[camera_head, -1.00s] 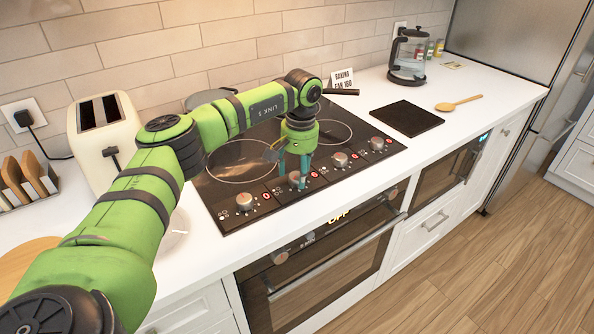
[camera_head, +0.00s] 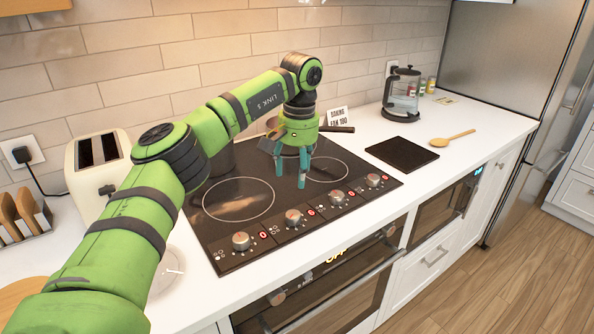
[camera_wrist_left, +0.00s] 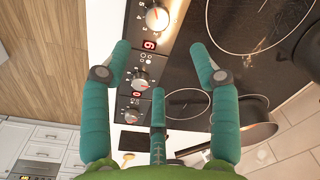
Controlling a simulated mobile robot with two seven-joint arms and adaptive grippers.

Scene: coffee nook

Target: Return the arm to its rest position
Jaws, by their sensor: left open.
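My left arm reaches in from the left in the head view, with its green gripper (camera_head: 291,176) pointing down above the dark cooktop (camera_head: 226,218). Its teal fingers are spread apart with nothing between them. In the wrist view the open gripper (camera_wrist_left: 159,62) shows three fingers over the cooktop's edge and knobs. The fingers look clear of the knobs (camera_head: 293,217). My right gripper is not in view.
A toaster (camera_head: 90,185) stands left, partly behind my arm. A pan handle (camera_head: 338,129) and a sign (camera_head: 338,117) are behind the gripper. A black board (camera_head: 402,154), wooden spoon (camera_head: 452,139) and coffee press (camera_head: 401,95) are at right. The oven display reads OFF.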

